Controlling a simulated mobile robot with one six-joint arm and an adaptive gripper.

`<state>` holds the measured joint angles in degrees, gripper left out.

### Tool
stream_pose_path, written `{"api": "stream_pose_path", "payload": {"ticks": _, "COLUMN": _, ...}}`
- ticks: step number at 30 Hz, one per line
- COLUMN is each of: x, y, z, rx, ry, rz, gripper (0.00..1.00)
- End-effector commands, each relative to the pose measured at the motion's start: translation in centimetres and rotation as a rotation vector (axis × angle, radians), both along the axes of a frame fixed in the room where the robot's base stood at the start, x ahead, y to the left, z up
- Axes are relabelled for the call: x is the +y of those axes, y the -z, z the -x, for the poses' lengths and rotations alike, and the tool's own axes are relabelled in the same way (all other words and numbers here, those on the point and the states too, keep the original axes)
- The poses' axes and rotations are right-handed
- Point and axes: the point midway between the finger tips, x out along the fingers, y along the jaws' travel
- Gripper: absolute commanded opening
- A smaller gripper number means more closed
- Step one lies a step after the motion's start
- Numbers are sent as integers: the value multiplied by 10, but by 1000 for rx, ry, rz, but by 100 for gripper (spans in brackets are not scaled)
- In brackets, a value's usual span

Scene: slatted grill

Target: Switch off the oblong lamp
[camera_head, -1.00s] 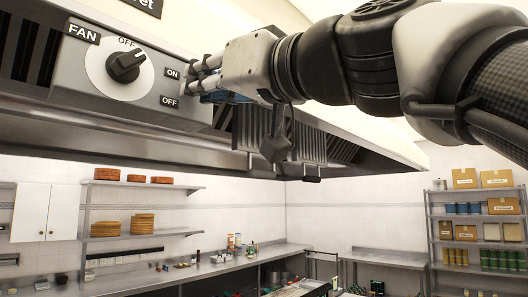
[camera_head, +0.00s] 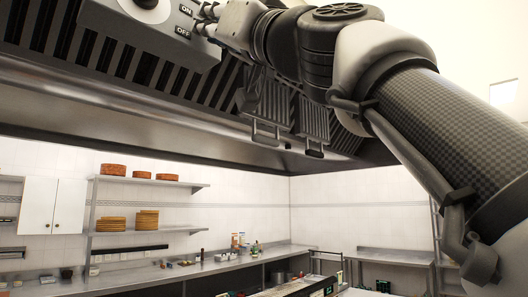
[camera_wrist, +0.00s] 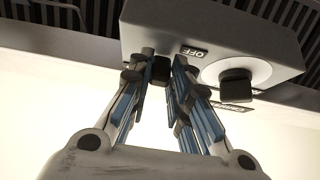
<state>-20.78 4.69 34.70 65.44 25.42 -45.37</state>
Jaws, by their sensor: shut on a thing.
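A grey control box (camera_head: 150,38) is on the hood at the top left of the head view. It has a white round dial with a black knob and ON and OFF labels; the dial is cut by the picture's top edge there. The whole dial (camera_wrist: 237,80) shows in the wrist view. My gripper (camera_head: 204,18) is at the box's right end, beside the labels. In the wrist view my gripper (camera_wrist: 162,68) has its fingertips on either side of a small black switch piece (camera_wrist: 160,72) next to the OFF label, shut on it. I cannot pick out the oblong lamp for certain.
The slatted hood (camera_head: 140,115) spans the top, with hanging filter panels (camera_head: 268,98) below my arm. Wall shelves (camera_head: 150,182) with stacked items and a long counter (camera_head: 180,272) lie lower. A bright rectangle (camera_head: 504,95) shows at the upper right.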

Motion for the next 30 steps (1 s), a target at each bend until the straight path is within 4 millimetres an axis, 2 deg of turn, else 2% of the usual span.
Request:
{"api": "stream_pose_path", "payload": {"ticks": 11, "x": -2, "y": -3, "z": 2, "rx": -6, "ry": 2, "rz": -8, "gripper": 0}}
{"api": "stream_pose_path", "payload": {"ticks": 12, "x": -2, "y": -3, "z": 2, "rx": -6, "ry": 2, "rz": -8, "gripper": 20}}
{"api": "stream_pose_path", "payload": {"ticks": 18, "x": -1, "y": -2, "z": 1, "rx": -4, "ry": 1, "rz": -6, "gripper": 34}}
{"api": "stream_pose_path", "payload": {"ticks": 21, "x": -1, "y": -1, "z": 1, "rx": -3, "ry": 1, "rz": -5, "gripper": 38}}
{"api": "stream_pose_path", "payload": {"ticks": 30, "x": -1, "y": 0, "z": 1, "rx": -3, "ry": 0, "rz": -3, "gripper": 38}}
